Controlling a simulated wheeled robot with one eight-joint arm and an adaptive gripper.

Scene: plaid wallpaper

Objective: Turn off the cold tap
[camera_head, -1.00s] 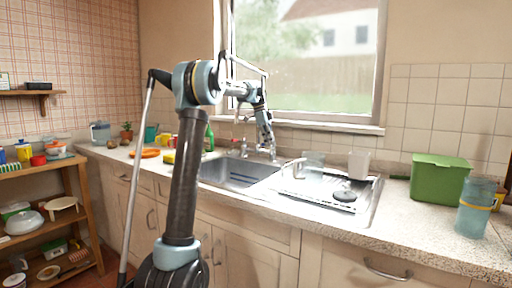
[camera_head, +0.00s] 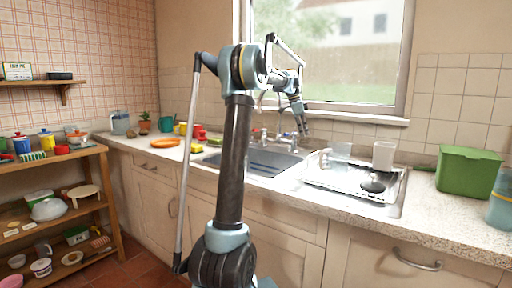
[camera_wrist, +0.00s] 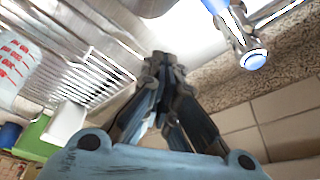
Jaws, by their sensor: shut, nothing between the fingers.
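The tap with the blue-marked cap (camera_wrist: 253,58) shows in the wrist view at the upper right, a chrome handle. In the head view the chrome taps (camera_head: 264,136) stand behind the sink (camera_head: 255,162), below the window; which is the cold one is too small to tell there. My gripper (camera_head: 304,131) is above the back right of the sink, beside the right-hand tap. Its fingers (camera_wrist: 163,62) are shut and empty in the wrist view, left of the blue-capped handle with a visible gap in the picture. Whether the tap is running cannot be told.
A metal drainer (camera_head: 335,178) lies right of the sink with a white cup (camera_head: 384,155) at its back. A green bin (camera_head: 467,172) stands on the counter (camera_head: 440,215) at right. The tiled wall and window sill (camera_head: 360,116) rise behind the taps. Several small items stand at the left.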

